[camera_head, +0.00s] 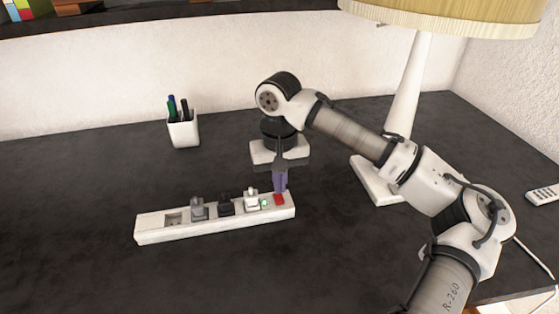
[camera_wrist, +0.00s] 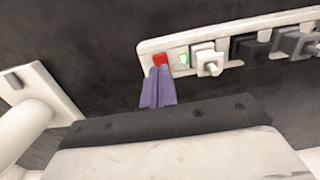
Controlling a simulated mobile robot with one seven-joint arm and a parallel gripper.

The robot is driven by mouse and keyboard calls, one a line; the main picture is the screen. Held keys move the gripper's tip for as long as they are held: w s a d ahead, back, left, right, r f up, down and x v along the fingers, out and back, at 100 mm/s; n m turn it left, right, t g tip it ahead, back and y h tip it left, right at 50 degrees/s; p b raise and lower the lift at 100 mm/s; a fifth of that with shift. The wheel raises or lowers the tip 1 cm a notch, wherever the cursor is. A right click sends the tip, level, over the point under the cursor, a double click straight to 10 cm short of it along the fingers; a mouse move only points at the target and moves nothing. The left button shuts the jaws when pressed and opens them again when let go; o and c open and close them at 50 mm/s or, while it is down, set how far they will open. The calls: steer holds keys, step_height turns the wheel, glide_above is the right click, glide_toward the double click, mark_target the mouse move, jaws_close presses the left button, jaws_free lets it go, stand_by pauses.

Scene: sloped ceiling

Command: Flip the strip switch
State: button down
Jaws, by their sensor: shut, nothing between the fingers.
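A white power strip (camera_head: 150,226) lies on the dark table. It carries several plugs and, at its right end in the head view, a red switch (camera_head: 280,199) beside a small green light (camera_head: 264,203). The strip (camera_wrist: 145,46) crosses the top of the wrist view, with the red switch (camera_wrist: 160,60) at its left end and the green light lit. My gripper (camera_head: 281,188) is shut and empty, its purple fingers pointing down. In the wrist view the fingertips (camera_wrist: 160,69) are right at the edge of the red switch; I cannot tell whether they touch it.
A pen cup (camera_head: 184,133) stands at the back left. A lamp base (camera_head: 370,182) stands right of my gripper, partly behind my arm. A remote (camera_head: 543,195) lies at the far right. The table left and in front of the strip is clear.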

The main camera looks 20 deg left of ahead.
mark_target(278, 197)
steer(key=shift+f, duration=1.35)
steer(key=shift+f, duration=0.1)
steer(key=shift+s+d+f+t+y+b, duration=0.15)
steer(key=shift+f+t+y+b, duration=0.4)
steer(key=shift+b, duration=0.55)
steer(key=shift+r, duration=0.35)
steer(key=shift+f, duration=0.1)
steer(key=shift+p, duration=0.3)
steer(key=shift+w+a+p, duration=0.4)
steer(key=shift+w+a, duration=0.15)
steer(key=shift+w, duration=0.1)
steer(key=shift+r, duration=0.3)
